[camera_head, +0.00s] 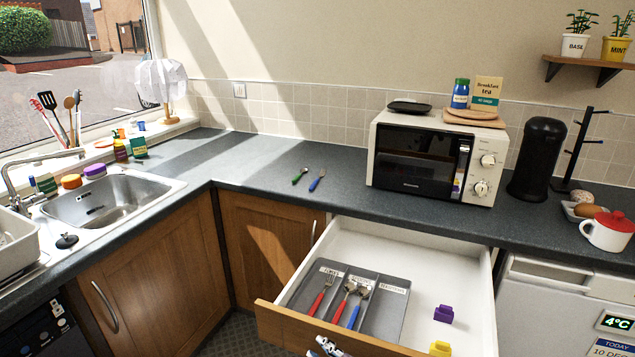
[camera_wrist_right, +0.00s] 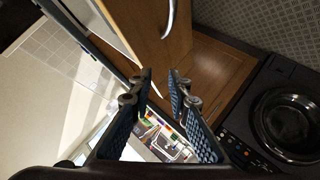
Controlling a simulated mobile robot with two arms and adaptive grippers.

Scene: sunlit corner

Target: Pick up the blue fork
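The blue-handled fork (camera_head: 317,180) lies on the dark counter, left of the microwave, next to a green-handled utensil (camera_head: 300,176). Its head is small at this distance. My left gripper is not in view.
The open drawer (camera_head: 463,270) holds a grey cutlery tray (camera_head: 388,315) with a red-handled fork, red- and blue-handled spoons, plus purple (camera_head: 443,314) and yellow (camera_head: 440,348) blocks. The microwave (camera_head: 415,160) stands right of the fork.

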